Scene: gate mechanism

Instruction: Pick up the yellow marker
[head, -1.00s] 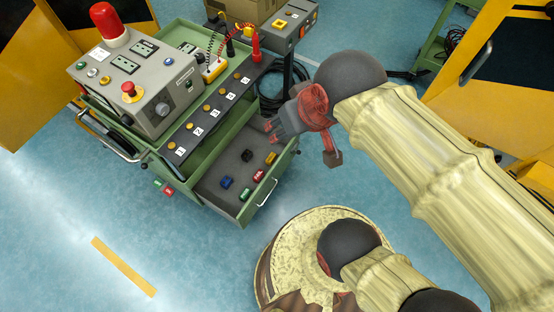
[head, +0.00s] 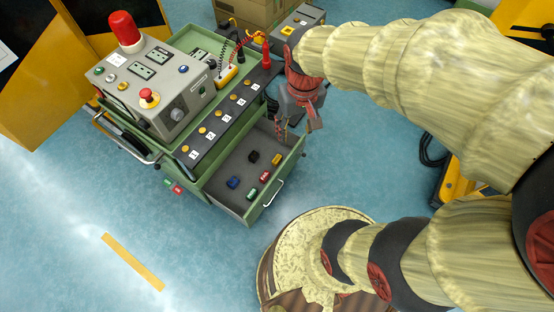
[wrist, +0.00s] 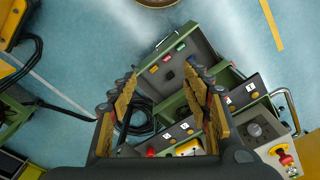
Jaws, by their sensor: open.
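The yellow marker (head: 277,159) is a small block lying in the open grey drawer (head: 222,193), near its right side in the head view. In the wrist view the marker (wrist: 154,69) shows near the drawer's left edge, between my fingers. A red marker (head: 264,177) and a green marker (head: 252,193) lie in a row with it. A black piece (head: 253,156) and a blue piece (head: 233,182) lie to the left. My gripper (head: 298,124) is open and empty, pointing down above the drawer's back right corner, apart from the marker.
The green cart (head: 205,178) carries a control box (head: 158,88) with a red lamp and a strip of numbered buttons (head: 222,124) beside the drawer. The drawer handle (head: 273,194) sticks out in front. A black cable (wrist: 142,115) lies on the floor.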

